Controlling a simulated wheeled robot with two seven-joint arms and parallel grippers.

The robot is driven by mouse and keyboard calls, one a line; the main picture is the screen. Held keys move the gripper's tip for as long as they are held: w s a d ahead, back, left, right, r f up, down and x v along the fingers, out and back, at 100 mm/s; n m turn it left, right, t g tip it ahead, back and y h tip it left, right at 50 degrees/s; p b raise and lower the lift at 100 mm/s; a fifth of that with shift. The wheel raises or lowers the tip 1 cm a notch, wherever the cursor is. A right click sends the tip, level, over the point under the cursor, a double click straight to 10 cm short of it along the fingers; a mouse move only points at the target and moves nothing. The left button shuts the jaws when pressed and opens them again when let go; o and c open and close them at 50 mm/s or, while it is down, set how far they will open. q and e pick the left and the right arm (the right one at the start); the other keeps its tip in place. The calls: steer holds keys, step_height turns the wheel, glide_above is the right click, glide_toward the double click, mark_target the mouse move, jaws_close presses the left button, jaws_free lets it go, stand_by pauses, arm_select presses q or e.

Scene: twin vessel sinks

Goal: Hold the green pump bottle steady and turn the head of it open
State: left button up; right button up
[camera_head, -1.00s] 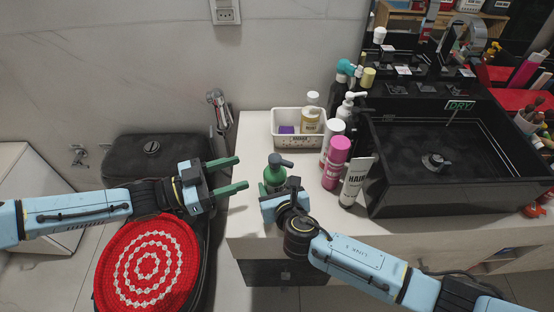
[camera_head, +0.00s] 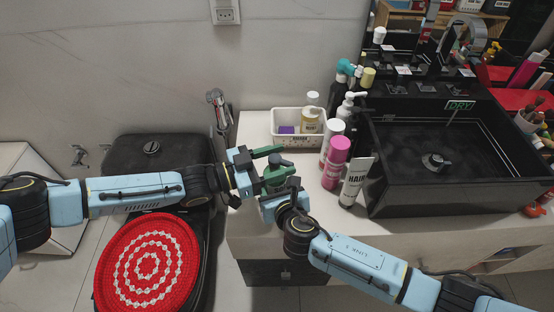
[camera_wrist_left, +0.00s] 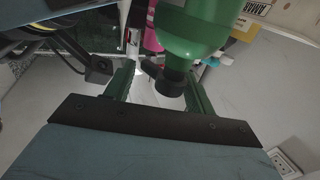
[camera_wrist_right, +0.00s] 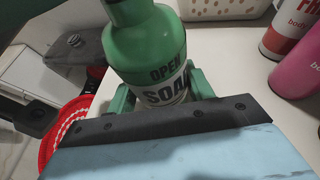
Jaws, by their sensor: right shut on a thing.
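The bottle's dark pump head (camera_wrist_left: 170,84) shows in the left wrist view, below the green shoulder (camera_wrist_left: 195,35). My left gripper (camera_head: 284,160) is open at the top of the bottle, with its green fingers on either side of the head. A gap shows between one finger and the head. In the head view the fingers hide much of the bottle top.
A white basket (camera_head: 289,140) with small bottles stands behind. A pink can (camera_head: 335,164), a white HAIR tube (camera_head: 354,182) and other bottles stand close on the right, beside the black sink (camera_head: 392,192). A red round mat (camera_head: 148,262) lies at lower left.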

arm_select(q)
steer(key=shift+r+g, duration=0.1)
steer(key=shift+g, duration=0.2)
steer(key=c, duration=1)
steer(key=shift+s+d, duration=0.1)
steer(key=shift+s, duration=0.05)
steer(key=shift+s+d, duration=0.2)
steer(key=o, duration=0.7)
steer(key=shift+c, duration=0.2)
steer(key=o, duration=0.4)
steer(key=shift+w+a, duration=0.25)
steer(key=v, duration=1.2)
steer(key=shift+f, duration=0.2)
